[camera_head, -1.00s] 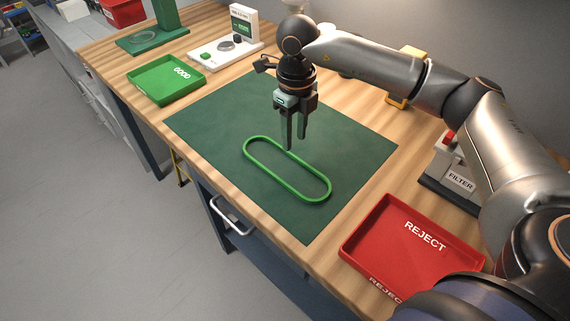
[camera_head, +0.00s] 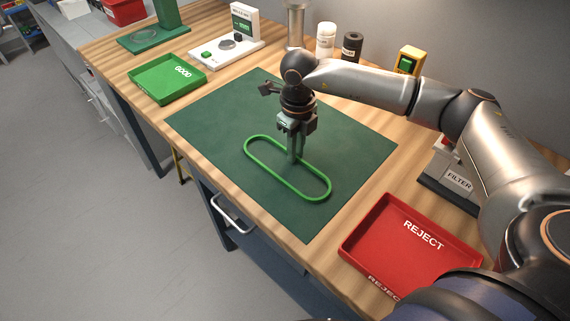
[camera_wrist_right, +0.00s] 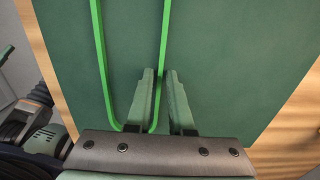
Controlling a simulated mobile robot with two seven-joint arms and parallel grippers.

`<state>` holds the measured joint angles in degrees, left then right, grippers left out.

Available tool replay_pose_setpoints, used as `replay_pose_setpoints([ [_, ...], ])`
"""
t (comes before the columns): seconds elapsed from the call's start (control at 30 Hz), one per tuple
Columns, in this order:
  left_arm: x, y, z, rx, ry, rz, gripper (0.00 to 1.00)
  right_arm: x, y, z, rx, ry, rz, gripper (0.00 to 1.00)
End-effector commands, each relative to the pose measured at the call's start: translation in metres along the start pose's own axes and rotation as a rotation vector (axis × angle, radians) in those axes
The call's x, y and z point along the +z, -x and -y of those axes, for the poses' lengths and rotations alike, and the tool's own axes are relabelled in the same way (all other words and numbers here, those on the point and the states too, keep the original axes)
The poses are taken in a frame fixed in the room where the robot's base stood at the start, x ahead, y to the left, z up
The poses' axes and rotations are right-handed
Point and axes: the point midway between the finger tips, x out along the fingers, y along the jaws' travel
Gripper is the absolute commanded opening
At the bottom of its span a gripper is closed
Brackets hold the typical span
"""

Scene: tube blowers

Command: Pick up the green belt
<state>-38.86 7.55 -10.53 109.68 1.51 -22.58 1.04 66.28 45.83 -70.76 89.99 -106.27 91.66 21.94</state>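The green belt (camera_head: 261,175) is a long closed loop lying flat on the dark green mat (camera_head: 215,120). My right gripper (camera_head: 296,161) points down over the far long side of the belt. In the right wrist view its two fingers (camera_wrist_right: 161,73) are apart, and one long strand of the belt (camera_wrist_right: 97,45) lies to the left of both. Whether the fingertips touch the mat I cannot tell.
A green GOOD tray (camera_head: 166,84) stands at the far left of the wooden bench, and a red REJECT tray (camera_head: 400,255) at the near right. A white measuring device (camera_head: 226,52), a filter unit (camera_head: 452,180) and several containers stand around the mat.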

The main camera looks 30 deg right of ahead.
Motion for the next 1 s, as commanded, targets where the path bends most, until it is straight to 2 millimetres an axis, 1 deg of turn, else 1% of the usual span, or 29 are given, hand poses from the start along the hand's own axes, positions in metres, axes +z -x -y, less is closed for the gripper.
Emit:
replay_pose_setpoints([
  [0.03, 0.0002, 0.0001, 0.0, 0.0, 0.0, 0.0, 0.5, 0.0001, 0.0003, -0.0001, 0.0, 0.0, 0.0, 0.13],
  [0.13, 0.0003, 0.0001, -0.0001, 0.0, 0.0, 0.001, 0.5, 0.0001, 0.0004, -0.0001, 0.0, 0.0, 0.0, 0.02],
  [0.17, 0.0003, 0.0001, -0.0001, 0.0, 0.0, 0.001, 0.5, 0.0001, 0.0004, -0.0001, 0.0, 0.0, 0.0, 0.0],
  [0.83, 0.0006, 0.0002, -0.0003, 0.001, 0.0, 0.001, 0.5, 0.0002, 0.0012, 0.0, 0.0, 0.0, 0.001, 0.0],
  [1.0, 0.001, -0.0001, -0.0003, 0.001, 0.0, 0.001, 0.5, 0.0008, 0.0098, 0.0001, 0.0, 0.0, 0.002, 0.0],
])
